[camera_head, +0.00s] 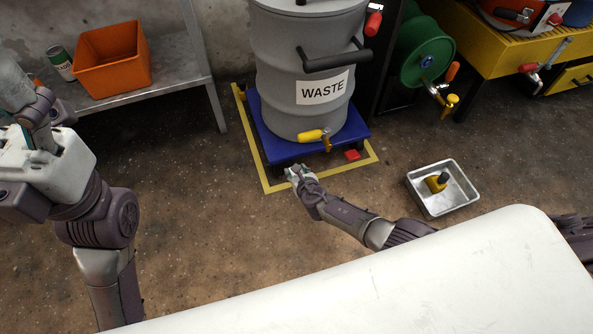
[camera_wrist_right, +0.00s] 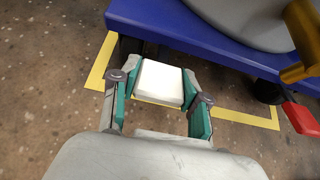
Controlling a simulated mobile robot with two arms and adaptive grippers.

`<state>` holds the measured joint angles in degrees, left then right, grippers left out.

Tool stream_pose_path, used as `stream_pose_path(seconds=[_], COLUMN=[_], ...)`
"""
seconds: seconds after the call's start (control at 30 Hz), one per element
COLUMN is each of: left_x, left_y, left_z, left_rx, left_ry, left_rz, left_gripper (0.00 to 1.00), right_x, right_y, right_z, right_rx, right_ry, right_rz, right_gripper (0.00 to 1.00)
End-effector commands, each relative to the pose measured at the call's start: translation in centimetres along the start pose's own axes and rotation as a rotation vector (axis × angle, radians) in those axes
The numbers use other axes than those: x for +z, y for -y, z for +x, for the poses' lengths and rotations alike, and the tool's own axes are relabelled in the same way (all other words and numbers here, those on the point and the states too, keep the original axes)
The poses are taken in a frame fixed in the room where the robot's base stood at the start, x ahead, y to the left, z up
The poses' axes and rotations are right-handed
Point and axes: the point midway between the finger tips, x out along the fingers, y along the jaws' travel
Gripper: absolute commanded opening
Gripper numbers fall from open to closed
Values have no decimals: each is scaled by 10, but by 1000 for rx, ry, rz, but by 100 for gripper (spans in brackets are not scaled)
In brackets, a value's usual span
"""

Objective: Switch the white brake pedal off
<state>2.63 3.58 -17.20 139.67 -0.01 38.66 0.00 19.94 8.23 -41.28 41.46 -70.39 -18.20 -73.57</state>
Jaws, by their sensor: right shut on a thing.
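The white brake pedal (camera_wrist_right: 161,83) lies between the fingers of my right gripper (camera_wrist_right: 161,90) in the right wrist view, at the near edge of the blue dolly (camera_wrist_right: 215,40). The gripper is shut on it. In the head view my right gripper (camera_head: 296,172) is low at the front of the blue dolly (camera_head: 283,150), and the pedal is mostly hidden by the fingers. A red pedal (camera_head: 353,155) sticks out farther right on the dolly; it also shows in the right wrist view (camera_wrist_right: 300,118). My left arm is at the left; its fingertips do not show.
A grey waste drum (camera_head: 305,75) with a yellow-handled tap (camera_head: 311,136) stands on the dolly. Yellow tape (camera_head: 268,184) marks the floor around it. A metal tray (camera_head: 463,196) lies to the right. A shelf with an orange bin (camera_head: 113,60) is at the left.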

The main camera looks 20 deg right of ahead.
Motion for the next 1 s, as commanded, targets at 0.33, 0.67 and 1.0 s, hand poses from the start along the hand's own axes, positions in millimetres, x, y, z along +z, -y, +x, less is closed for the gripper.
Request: stream_pose_path(seconds=[0.33, 0.67, 1.0], left_x=[0, 0, 0], left_y=[0, 0, 0], left_z=[0, 0, 0], left_rx=[0, 0, 0], left_ry=[0, 1, 0], left_rz=[0, 0, 0], left_gripper=[70, 70, 70], right_x=[3, 0, 1], right_y=[0, 0, 2], right_z=[1, -4, -45], right_rx=[0, 0, -1], right_ry=[4, 3, 6], right_rz=[1, 3, 0], right_gripper=[71, 71, 71])
